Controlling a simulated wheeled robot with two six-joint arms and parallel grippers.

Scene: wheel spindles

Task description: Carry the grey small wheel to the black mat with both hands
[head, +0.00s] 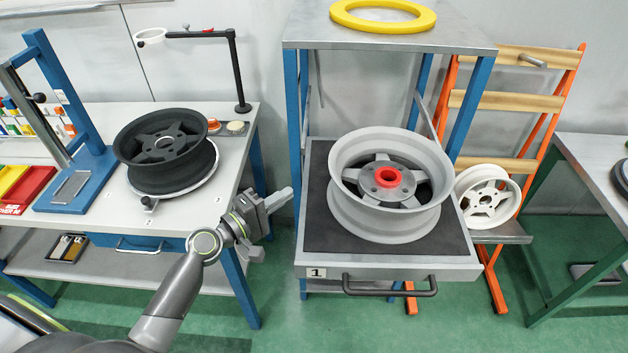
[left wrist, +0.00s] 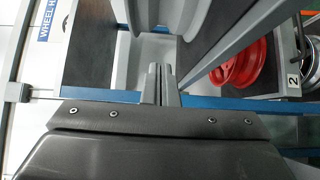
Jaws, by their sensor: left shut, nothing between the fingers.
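A grey wheel (head: 390,185) with a red ring at its hub lies flat on the black mat (head: 318,220) in the pulled-out drawer marked 1. My left gripper (head: 284,196) is shut and empty, just left of the drawer and apart from the wheel. In the left wrist view, its closed fingers (left wrist: 160,86) point toward the drawer, with part of the grey wheel (left wrist: 190,14) at the top edge and dark mat (left wrist: 92,45) to its left. My right gripper is not in view.
A black wheel (head: 166,150) sits on a round stand on the left table. A white wheel (head: 488,197) leans on the orange rack at right. A yellow ring (head: 383,15) lies on the top shelf. The left wrist view shows a red wheel (left wrist: 240,62). Green floor (head: 275,290) lies open in front.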

